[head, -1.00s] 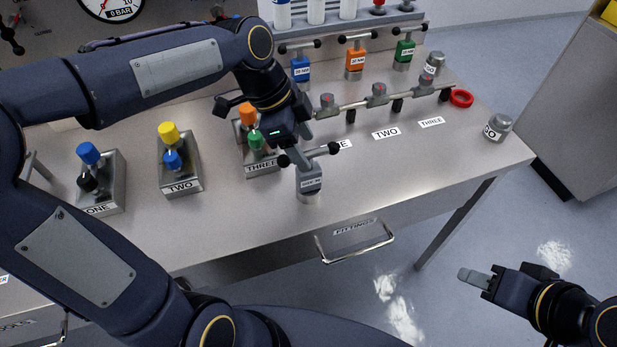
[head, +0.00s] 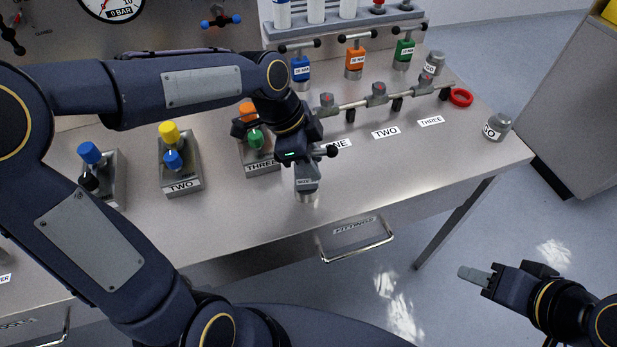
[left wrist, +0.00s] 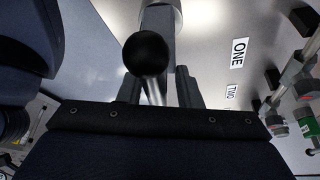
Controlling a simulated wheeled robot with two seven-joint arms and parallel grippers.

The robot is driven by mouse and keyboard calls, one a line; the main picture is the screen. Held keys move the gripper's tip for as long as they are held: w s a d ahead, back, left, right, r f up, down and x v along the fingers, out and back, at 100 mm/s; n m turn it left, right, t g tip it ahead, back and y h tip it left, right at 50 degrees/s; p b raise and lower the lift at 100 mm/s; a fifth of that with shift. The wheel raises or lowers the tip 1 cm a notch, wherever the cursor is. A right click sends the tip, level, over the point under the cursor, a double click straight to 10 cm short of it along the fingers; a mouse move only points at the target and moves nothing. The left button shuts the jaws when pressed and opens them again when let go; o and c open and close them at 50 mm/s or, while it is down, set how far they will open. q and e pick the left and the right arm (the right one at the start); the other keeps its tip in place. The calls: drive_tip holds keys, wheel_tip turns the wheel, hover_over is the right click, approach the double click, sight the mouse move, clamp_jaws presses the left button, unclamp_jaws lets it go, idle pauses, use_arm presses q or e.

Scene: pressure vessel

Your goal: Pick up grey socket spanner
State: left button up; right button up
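The grey socket spanner (head: 307,187) stands upright near the front edge of the steel bench. Its T-bar has black ball ends; one ball (head: 332,151) shows to the right of my gripper. My left gripper (head: 303,163) is directly over the spanner's top and hides part of it. In the left wrist view the spanner's ball (left wrist: 147,53) and bar sit between the two fingers (left wrist: 158,90), which stand apart with a gap beside the bar, so it looks open. My right gripper (head: 475,275) is off the bench's front at lower right; its finger spacing is unclear.
Blue (head: 300,70), orange (head: 354,62) and green (head: 403,53) spanners stand at the back. A pipe manifold (head: 378,100) lies right of my left gripper. The THREE valve block (head: 262,165) is close on its left. A red ring (head: 461,97) and a GO gauge (head: 496,127) are at right.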

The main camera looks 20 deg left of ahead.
use_arm(q)
clamp_jaws()
drive_tip(key=shift+w+r, duration=0.1)
drive_tip(key=shift+r, duration=0.05)
drive_tip(key=shift+r, duration=0.6)
drive_tip(key=s+a+r, duration=0.3)
drive_tip(key=s+r, duration=0.2)
drive_tip(key=s, duration=0.1)
drive_tip(key=s+a+r+b, duration=0.1)
drive_tip(key=s+a+r, duration=0.1)
drive_tip(key=s+r, duration=0.4)
drive_tip(key=shift+s+a+r+b, duration=0.3)
drive_tip(key=shift+s+a, duration=0.1)
drive_tip(key=shift+s, duration=0.05)
drive_tip(key=shift+w, duration=0.1)
